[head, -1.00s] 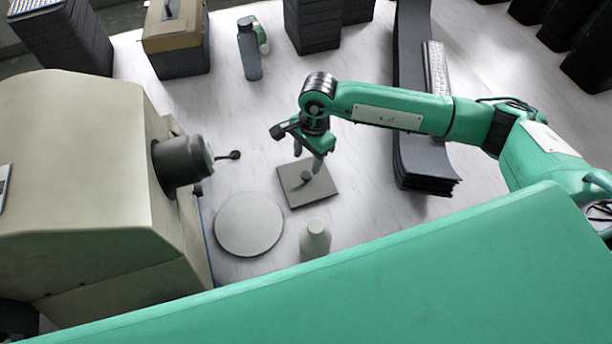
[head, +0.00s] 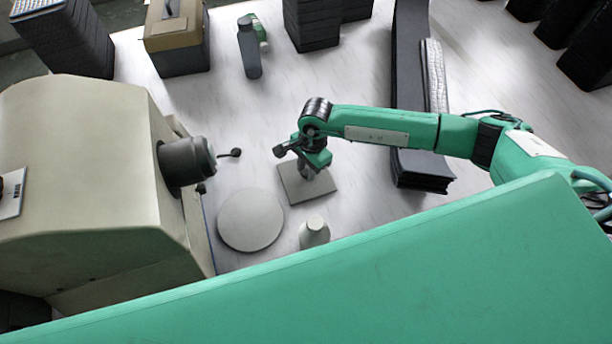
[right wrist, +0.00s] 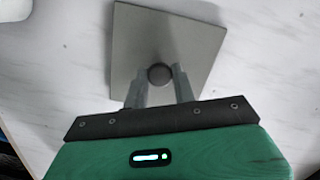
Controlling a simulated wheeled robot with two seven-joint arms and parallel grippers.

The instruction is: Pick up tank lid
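The tank lid (head: 297,190) is a flat grey square plate with a dark round knob in its middle. It looks flat on the pale worktop, and it also shows in the right wrist view (right wrist: 190,40). My right gripper (head: 306,168) is directly above the lid and hides the knob in the head view. In the right wrist view the fingers of my right gripper (right wrist: 160,76) stand on both sides of the knob (right wrist: 160,74) and appear closed against it. My left gripper is not in view.
A round grey disc (head: 250,220) lies left of the lid, and a pale bottle (head: 314,232) stands in front. A large beige machine (head: 80,170) with a dark nozzle is at left. A dark folded panel stack (head: 421,168) stands right, under my right arm.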

